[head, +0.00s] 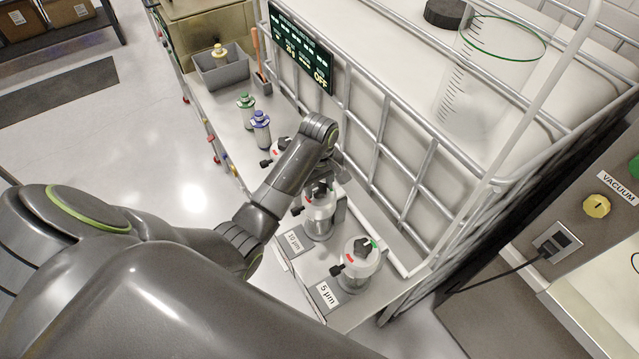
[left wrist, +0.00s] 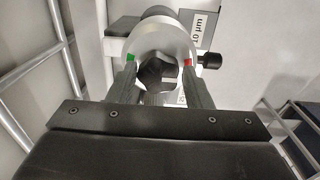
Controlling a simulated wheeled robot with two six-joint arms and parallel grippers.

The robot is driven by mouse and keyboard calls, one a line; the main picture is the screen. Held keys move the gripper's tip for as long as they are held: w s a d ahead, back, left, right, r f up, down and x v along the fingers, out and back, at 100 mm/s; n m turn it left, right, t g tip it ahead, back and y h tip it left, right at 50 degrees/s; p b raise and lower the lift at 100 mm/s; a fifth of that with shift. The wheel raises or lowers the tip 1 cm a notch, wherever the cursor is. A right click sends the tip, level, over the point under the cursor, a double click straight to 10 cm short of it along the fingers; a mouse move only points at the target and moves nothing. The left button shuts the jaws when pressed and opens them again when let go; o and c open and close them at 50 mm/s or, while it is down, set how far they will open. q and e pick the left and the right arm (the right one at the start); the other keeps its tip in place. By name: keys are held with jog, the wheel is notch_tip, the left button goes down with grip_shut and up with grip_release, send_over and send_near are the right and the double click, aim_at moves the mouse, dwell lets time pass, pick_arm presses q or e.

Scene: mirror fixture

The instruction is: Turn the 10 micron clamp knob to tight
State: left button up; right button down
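The 10 micron clamp knob (left wrist: 160,74) is black and lobed, on a round pale lid with a green mark at left and a red mark at right in the left wrist view. My left gripper (left wrist: 159,68) has one finger on each side of the knob, with what look like gaps between. In the head view the knob (head: 320,188) tops the clear 10 µm housing (head: 318,218), partly below my left wrist. The 10 µm label (head: 293,241) stands beside it; this label (left wrist: 204,28) also shows at the wrist view's top. My right gripper is not in view.
The 5 µm housing (head: 358,268) stands nearer on the same bench, with a similar black knob. Another housing is partly behind my arm. A metal cage (head: 430,155) around a white tank borders the right side. Green and blue-topped bottles and a grey bin (head: 222,72) stand farther back.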

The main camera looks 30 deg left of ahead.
pick_arm(q)
jog(key=c, duration=0.6)
jog(key=shift+c, duration=0.2)
